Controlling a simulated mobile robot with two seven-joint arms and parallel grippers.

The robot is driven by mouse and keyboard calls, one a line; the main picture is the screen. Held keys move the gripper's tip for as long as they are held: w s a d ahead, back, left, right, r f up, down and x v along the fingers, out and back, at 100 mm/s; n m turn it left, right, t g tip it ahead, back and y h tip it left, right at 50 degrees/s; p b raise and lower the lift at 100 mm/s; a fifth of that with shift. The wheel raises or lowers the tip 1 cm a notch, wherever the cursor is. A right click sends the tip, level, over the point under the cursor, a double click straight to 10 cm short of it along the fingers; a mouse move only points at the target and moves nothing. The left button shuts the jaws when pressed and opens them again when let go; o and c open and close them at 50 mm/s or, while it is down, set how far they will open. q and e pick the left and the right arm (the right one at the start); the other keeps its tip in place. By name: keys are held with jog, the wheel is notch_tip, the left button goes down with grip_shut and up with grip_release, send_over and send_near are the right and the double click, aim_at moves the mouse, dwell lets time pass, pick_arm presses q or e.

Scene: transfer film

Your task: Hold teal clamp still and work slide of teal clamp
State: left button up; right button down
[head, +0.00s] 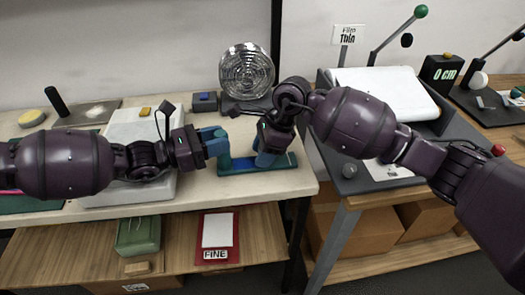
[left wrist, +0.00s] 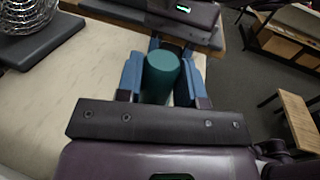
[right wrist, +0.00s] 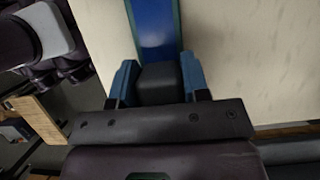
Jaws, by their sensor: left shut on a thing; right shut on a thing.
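The teal clamp (head: 235,167) lies on the pale tabletop, a flat bar with a blue middle and a teal post at its left end. My left gripper (head: 222,147) is shut on the teal post, whose rounded top shows between the blue fingers in the left wrist view (left wrist: 162,76). My right gripper (head: 268,152) is shut on the clamp's slide, a dark block seen between the fingers in the right wrist view (right wrist: 159,84). The blue bar (right wrist: 153,25) runs away from that block. In the head view the right gripper hides the slide.
A round wire-guarded fan (head: 246,72) stands behind the clamp, beside a small dark box (head: 205,102). A white machine (head: 135,125) sits left, under my left arm. A second table with a white sheet (head: 385,92) and levers stands right. Bare tabletop lies in front of the clamp.

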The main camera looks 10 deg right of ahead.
aim_at(278, 160)
jog(key=shift+d, duration=2.7)
jog(key=c, duration=0.6)
grip_release()
jog(key=shift+s, duration=0.1)
jog(key=shift+r, duration=0.1)
jog(key=v, duration=1.2)
